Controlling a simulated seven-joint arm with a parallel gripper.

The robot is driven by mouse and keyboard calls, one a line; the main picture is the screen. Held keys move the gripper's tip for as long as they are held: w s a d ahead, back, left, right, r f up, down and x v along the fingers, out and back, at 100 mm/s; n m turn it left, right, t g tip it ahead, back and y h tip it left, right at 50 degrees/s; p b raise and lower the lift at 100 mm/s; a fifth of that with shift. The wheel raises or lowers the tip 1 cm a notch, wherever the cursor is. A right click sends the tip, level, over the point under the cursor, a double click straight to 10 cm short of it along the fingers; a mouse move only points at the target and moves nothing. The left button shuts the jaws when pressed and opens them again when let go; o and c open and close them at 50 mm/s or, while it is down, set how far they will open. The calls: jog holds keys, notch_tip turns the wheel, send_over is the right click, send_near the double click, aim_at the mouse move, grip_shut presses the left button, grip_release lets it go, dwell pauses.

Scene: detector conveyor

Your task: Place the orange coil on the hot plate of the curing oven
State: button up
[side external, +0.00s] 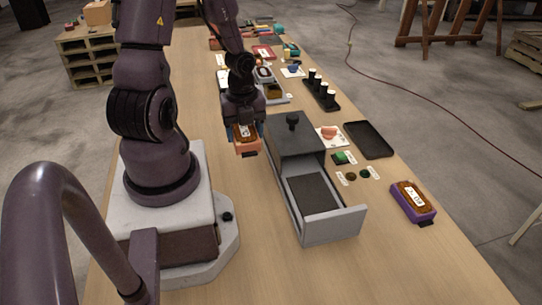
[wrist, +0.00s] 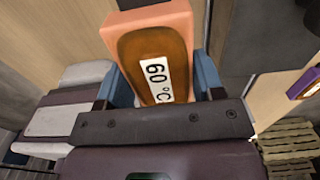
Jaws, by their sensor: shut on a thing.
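The orange coil (side external: 246,147) has a brown winding and a label. In the wrist view the orange coil (wrist: 150,24) shows the label "60 °C". My gripper (side external: 245,133) is shut on it, with blue fingers on either side in the wrist view (wrist: 160,85). The coil is in the air, left of the curing oven (side external: 296,139). The oven is a grey box with a dark knob on top. Its drawer is pulled out toward the front, and a dark hot plate (side external: 312,194) lies bare inside it.
A purple coil (side external: 413,201) lies on the table right of the drawer. An empty black tray (side external: 369,139), a green piece (side external: 343,157) and small dark discs lie right of the oven. A rack with black-and-white cylinders (side external: 321,93) stands farther back. The table's front is clear.

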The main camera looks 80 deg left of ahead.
notch_tip(320, 180, up, 5)
jog(key=shift+r, duration=0.2)
jog(key=w+n, duration=0.1)
jog(key=n, duration=0.1)
jog(key=w+d+n, duration=0.1)
jog(key=n, duration=0.1)
jog(key=shift+w+d, duration=0.1)
jog(key=w+d+n, duration=0.6)
jog(key=n, duration=2.6)
send_over(315, 198)
notch_tip(315, 198, down, 13)
jog(key=shift+f, duration=0.1)
jog(key=o, duration=1.2)
jog(key=shift+f, duration=0.15)
jog(key=shift+c, duration=0.2)
